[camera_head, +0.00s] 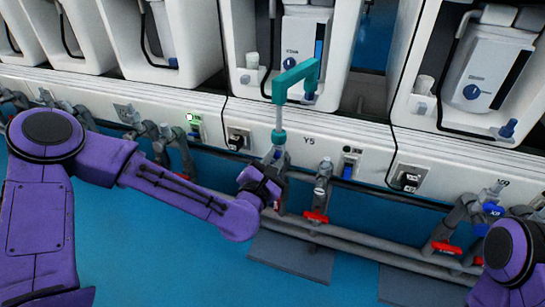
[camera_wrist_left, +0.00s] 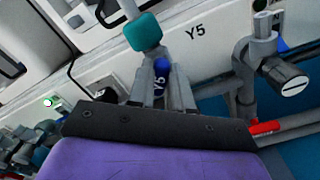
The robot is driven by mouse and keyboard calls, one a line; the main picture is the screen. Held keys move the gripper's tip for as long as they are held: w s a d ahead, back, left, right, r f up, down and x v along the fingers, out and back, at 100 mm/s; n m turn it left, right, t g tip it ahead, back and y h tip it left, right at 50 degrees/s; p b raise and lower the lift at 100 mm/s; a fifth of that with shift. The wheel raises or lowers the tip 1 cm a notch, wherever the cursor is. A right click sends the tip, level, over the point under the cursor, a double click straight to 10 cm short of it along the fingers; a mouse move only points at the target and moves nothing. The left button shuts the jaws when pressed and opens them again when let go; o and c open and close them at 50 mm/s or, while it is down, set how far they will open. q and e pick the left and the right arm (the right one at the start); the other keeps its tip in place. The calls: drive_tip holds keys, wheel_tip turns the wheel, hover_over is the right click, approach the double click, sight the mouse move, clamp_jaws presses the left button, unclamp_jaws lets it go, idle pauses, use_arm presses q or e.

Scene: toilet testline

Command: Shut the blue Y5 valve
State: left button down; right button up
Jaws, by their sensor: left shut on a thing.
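In the head view my left gripper (camera_head: 275,170) is at the pipework just below the teal pipe (camera_head: 297,80), left of the "Y5" panel label (camera_head: 309,140).
A red valve handle (camera_head: 316,217) sits just right of my left gripper, with another red handle (camera_head: 446,248) and a blue handle (camera_head: 493,209) further right. Grey pipes (camera_head: 350,240) run along the white bench front. The blue floor in front is mostly clear.

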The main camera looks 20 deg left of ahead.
use_arm(q)
drive_tip(key=shift+m+p, duration=0.3)
drive_tip(key=shift+m, duration=1.1)
drive_tip(key=m+p, duration=0.1)
drive_tip(key=m, duration=0.3)
drive_tip(key=shift+p, duration=0.4)
drive_tip(key=shift+f+m+p, duration=0.2)
drive_tip(key=shift+m+p, duration=0.3)
drive_tip(key=shift+m, duration=1.3)
use_arm(e)
drive_tip(key=shift+w+d+r+m, duration=0.1)
drive_tip(key=shift+w+r+m, duration=0.1)
drive_tip(key=shift+r, duration=0.7)
drive_tip(key=shift+w+d+r+m, duration=0.1)
drive_tip(key=shift+w+r, duration=0.1)
drive_tip(key=shift+r, duration=0.7)
use_arm(q)
drive_tip(key=shift+m, duration=0.3)
drive_tip(key=c, duration=1)
unclamp_jaws()
drive_tip(key=shift+c, duration=0.2)
use_arm(e)
drive_tip(key=shift+r, duration=0.1)
